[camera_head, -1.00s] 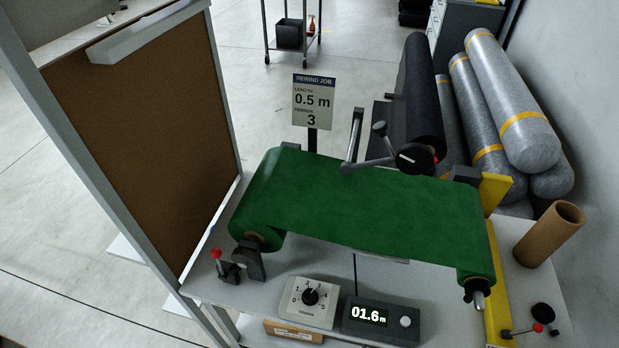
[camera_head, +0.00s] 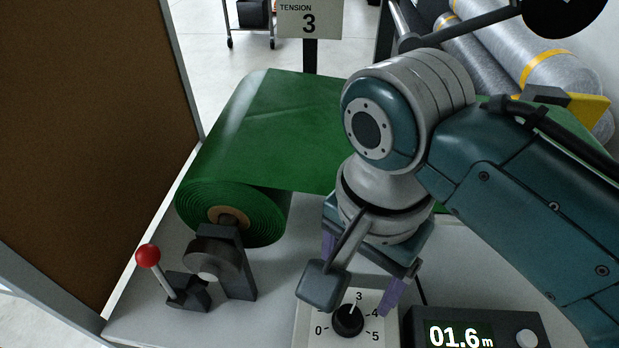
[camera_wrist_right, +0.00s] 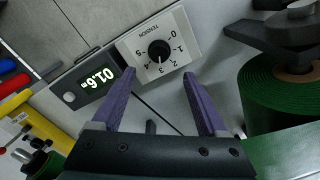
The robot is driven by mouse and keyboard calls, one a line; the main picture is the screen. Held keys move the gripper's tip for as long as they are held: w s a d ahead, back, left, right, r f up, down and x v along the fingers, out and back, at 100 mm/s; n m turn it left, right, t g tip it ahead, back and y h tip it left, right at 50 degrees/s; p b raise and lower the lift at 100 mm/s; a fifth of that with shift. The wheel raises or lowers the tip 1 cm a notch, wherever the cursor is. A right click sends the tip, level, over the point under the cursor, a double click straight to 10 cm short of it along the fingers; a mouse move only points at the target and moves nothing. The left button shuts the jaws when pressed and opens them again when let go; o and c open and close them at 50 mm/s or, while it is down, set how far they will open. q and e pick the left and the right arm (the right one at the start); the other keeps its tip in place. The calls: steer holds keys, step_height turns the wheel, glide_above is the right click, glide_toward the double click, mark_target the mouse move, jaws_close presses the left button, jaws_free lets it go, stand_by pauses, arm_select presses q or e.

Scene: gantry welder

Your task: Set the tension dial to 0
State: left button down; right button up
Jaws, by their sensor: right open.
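The tension dial (camera_head: 348,320) is a black knob on a pale panel (camera_head: 308,330) marked 0 to 5. Its white pointer stands at about 3. The dial also shows in the right wrist view (camera_wrist_right: 160,50), with its pointer towards the 3. My right gripper (camera_head: 361,272) is above the far edge of the panel, its purple fingers apart and empty. In the right wrist view the open fingers (camera_wrist_right: 158,75) point towards the dial, one on each side of it and not touching it. My left gripper is not in view.
A display box (camera_head: 470,335) reading 01.6 m sits right of the dial panel. A green roll (camera_head: 235,205) and a red-knobbed lever (camera_head: 148,256) stand to the left.

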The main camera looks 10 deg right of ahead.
mark_target(349, 316)
step_height(349, 316, down, 9)
steer(key=b, duration=0.3)
steer(key=shift+f, duration=0.55)
jaws_close()
